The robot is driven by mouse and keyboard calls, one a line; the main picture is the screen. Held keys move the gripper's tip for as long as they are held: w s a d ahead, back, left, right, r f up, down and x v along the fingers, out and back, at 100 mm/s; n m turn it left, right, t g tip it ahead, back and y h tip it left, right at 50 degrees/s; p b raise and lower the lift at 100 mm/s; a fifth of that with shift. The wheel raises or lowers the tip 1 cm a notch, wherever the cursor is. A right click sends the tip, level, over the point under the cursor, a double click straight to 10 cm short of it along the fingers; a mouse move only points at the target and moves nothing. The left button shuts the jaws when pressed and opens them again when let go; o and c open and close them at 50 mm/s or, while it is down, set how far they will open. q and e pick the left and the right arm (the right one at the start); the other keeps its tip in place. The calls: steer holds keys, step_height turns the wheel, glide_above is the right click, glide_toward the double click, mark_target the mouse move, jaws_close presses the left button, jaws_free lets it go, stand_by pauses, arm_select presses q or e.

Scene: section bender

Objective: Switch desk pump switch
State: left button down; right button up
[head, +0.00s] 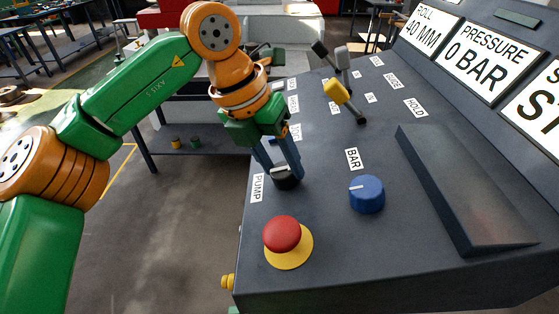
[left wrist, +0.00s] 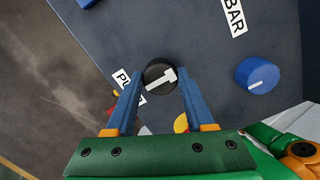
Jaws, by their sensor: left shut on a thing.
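The pump switch (head: 286,181) is a round black knob with a white bar mark, on the dark desk panel beside the PUMP label (head: 257,188). In the left wrist view the pump switch (left wrist: 158,88) sits between the blue fingers, with its white mark slanting. My left gripper (head: 284,170) reaches down from above and is shut on the knob; its fingers hide part of the knob's sides. The pressure display (head: 486,53) reads 0 BAR. My right gripper is in neither view.
A red mushroom button (head: 282,235) on a yellow base stands just in front of the switch. A blue BAR knob (head: 367,195) is to the right. A raised dark slab (head: 465,185) lies at the right.

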arm_select(q)
steer(key=shift+c, duration=1.3)
jaws_free()
steer(key=v, duration=0.7)
